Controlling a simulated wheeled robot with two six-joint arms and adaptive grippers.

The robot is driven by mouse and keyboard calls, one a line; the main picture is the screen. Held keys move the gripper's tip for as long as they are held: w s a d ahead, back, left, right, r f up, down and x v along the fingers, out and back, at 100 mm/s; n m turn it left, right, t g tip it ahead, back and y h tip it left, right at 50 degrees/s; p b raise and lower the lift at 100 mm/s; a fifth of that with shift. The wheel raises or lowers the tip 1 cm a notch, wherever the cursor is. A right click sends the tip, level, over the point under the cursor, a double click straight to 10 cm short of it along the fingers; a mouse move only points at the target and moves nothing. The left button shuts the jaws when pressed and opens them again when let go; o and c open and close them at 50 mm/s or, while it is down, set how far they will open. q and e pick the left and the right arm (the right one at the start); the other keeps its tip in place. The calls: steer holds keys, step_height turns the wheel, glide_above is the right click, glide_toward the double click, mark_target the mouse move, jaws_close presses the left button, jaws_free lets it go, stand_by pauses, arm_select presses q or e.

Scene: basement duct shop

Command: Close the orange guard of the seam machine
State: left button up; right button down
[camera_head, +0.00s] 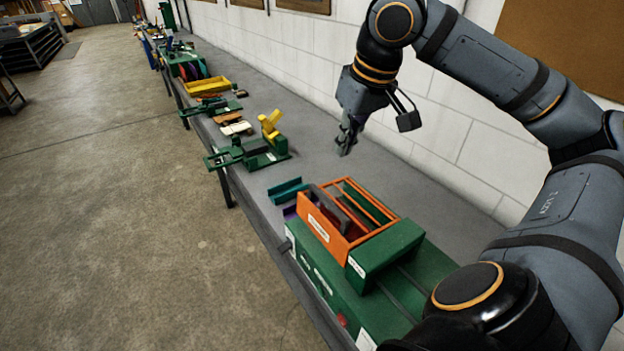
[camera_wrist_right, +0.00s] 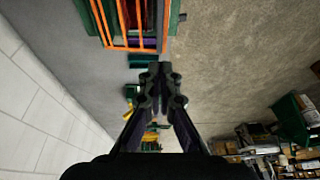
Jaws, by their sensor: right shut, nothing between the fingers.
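The green seam machine (camera_head: 385,258) stands on the grey bench at the lower middle of the head view. Its orange guard (camera_head: 318,229) is a barred frame with a labelled front panel, lying low over the rollers; I cannot tell if it is fully down. The guard also shows at the top of the right wrist view (camera_wrist_right: 122,47). My right gripper (camera_head: 345,149) is shut and empty, pointing down above the bench beyond the machine, apart from the guard. It also shows in the right wrist view (camera_wrist_right: 160,70). My left gripper is out of view.
A teal metal channel (camera_head: 288,190) lies just beyond the machine. Farther along are a green tool with a yellow handle (camera_head: 270,127) and a yellow tray (camera_head: 207,86). A white block wall (camera_head: 465,120) bounds the bench's right. Open floor lies left.

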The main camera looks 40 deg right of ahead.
steer(key=f, duration=0.1)
steer(key=b, duration=0.5)
glide_above(326, 200)
steer(key=s, duration=0.1)
steer(key=f, duration=0.8)
steer(key=shift+d+f, duration=0.35)
steer(key=f+b, duration=0.2)
steer(key=f, duration=0.1)
steer(key=shift+a, duration=0.2)
steer(key=shift+w+f+b, duration=0.1)
steer(key=shift+f+b, duration=0.4)
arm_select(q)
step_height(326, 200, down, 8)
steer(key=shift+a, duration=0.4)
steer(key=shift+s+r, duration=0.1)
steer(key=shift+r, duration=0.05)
arm_select(e)
steer(key=shift+r, duration=0.1)
steer(key=shift+a, duration=0.1)
